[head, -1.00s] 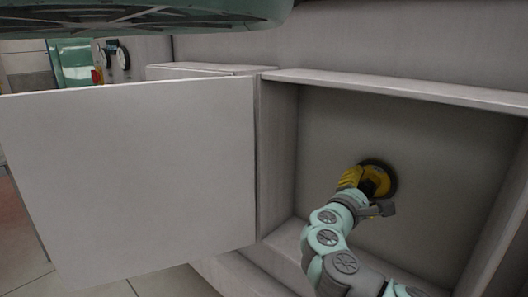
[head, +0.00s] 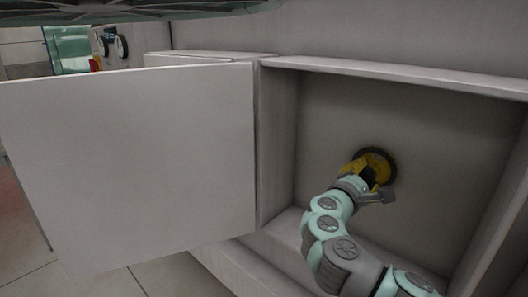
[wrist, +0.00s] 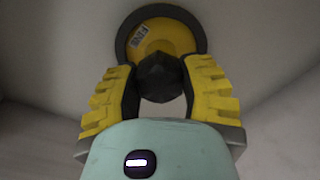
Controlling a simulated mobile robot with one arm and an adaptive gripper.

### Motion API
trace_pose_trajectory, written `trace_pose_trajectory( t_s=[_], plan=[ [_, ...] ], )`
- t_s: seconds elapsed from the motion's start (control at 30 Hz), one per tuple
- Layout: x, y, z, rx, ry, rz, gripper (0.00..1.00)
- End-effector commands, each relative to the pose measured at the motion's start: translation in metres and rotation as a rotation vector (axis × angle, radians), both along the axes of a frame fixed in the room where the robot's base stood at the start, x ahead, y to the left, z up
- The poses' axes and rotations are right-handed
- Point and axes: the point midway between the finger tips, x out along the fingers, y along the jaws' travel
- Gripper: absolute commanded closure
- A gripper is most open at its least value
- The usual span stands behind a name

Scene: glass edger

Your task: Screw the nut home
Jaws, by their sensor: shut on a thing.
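A dark faceted nut (wrist: 161,77) sits between my gripper's yellow fingers at the centre of a yellow disc in the wrist view. My gripper (wrist: 160,85) is shut on it, one finger on each side. The yellow disc (wrist: 160,34) has a dark rim and a small printed label, and faces my gripper. In the head view the disc (head: 381,163) is at the back wall of an open compartment, with my gripper (head: 366,172) in front of it. The fingers and wrist hide the nut there. The thread and any gap behind the nut are hidden.
The compartment (head: 320,115) has a side wall on the left and a ledge along the top and bottom. A large pale door (head: 130,160) stands open to the left. A green machine part (head: 140,10) hangs across the top. Bare floor (head: 165,283) shows at lower left.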

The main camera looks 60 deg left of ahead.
Motion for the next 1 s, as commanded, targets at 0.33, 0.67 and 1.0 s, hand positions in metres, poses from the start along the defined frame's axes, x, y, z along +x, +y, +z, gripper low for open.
trace_pose_trajectory(
  t_s=[0.33, 0.67, 1.0],
  plan=[
    [0.0008, -0.0003, -0.0055, 0.057, 0.017, -0.002, 1.0],
    [0.0009, -0.0001, -0.0064, 0.3, 0.073, -0.001, 1.0],
    [0.0011, 0.0001, -0.0061, 0.535, 0.13, 0.0, 1.0]
  ],
)
